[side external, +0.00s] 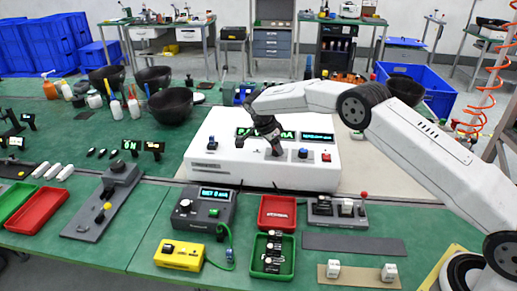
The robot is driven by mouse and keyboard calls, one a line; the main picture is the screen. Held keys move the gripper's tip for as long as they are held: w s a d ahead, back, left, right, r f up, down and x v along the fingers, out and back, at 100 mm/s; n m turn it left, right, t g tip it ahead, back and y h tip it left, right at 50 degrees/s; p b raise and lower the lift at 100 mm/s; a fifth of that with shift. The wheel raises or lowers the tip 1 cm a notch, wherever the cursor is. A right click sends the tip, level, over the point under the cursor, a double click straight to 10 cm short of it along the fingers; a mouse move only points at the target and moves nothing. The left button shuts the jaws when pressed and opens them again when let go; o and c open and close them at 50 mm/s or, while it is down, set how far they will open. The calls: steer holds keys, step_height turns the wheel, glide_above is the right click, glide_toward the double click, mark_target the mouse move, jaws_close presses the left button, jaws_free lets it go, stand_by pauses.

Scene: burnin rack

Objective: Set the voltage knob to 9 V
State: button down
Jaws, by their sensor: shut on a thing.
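A white bench unit (225,168) stands mid-table with its sloped control panel facing the front. The panel has a green display, partly hidden behind my wrist, and a bluish display (318,137) to its right. Its controls include a dark knob (212,145) at left, a blue knob (303,153) and a red switch (326,157) at right. My gripper (276,151) points down at the middle of the panel, left of the blue knob. It is shut on a control there, apparently a knob, mostly hidden by the fingers. Panel labels and the knob's pointer are too small to read.
In front stand a grey box with a lit display (214,194), a yellow box (180,256), a red tray (277,226) and a green tray (257,262). A switch box with a red-tipped lever (338,212) is at right. Black bowls (170,106) stand back left.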

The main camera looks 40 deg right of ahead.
steer(key=shift+c, duration=1.4)
jaws_free()
steer(key=v, duration=0.7)
steer(key=shift+a+r, duration=0.2)
steer(key=shift+r, duration=0.15)
steer(key=s+a+n+t+y, duration=0.1)
steer(key=s+n+t+y, duration=0.1)
steer(key=s+n, duration=0.8)
steer(key=s+a+f+n+t+y, duration=0.1)
steer(key=s+n, duration=0.8)
steer(key=s, duration=1.4)
steer(key=shift+s+a+n+t+y, duration=0.25)
steer(key=shift+a+n+t+y, duration=0.15)
steer(key=shift+y, duration=0.3)
